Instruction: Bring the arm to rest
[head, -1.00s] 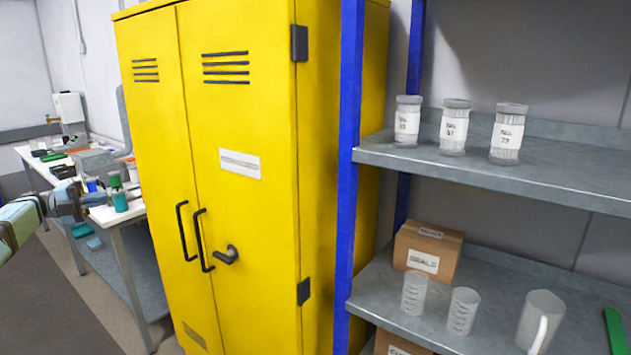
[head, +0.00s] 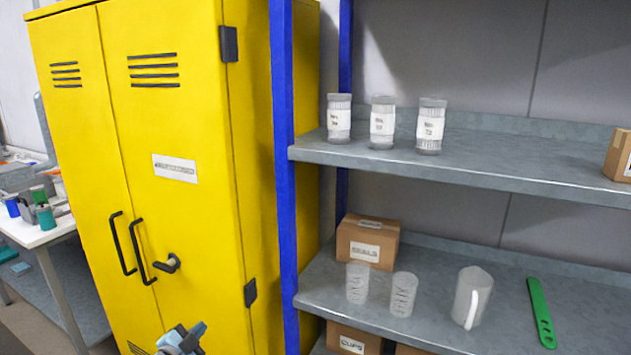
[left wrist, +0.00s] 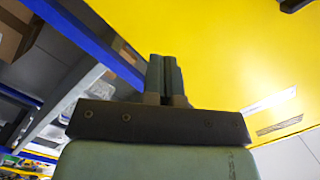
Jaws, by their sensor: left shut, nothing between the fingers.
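My left gripper (head: 181,340) shows at the bottom edge of the head view, in front of the lower part of the yellow cabinet (head: 205,120). Only a small part of it is in frame there; the rest of the arm is cut off. In the left wrist view its two fingers (left wrist: 165,78) are together and empty, with yellow cabinet surface behind them. My right gripper is not in view.
A blue-posted shelf (head: 284,150) stands right of the cabinet. It holds labelled jars (head: 383,123), a seals box (head: 367,242), clear beakers (head: 403,294), a jug (head: 471,297) and a green tool (head: 541,312). A white workbench (head: 40,236) stands at left.

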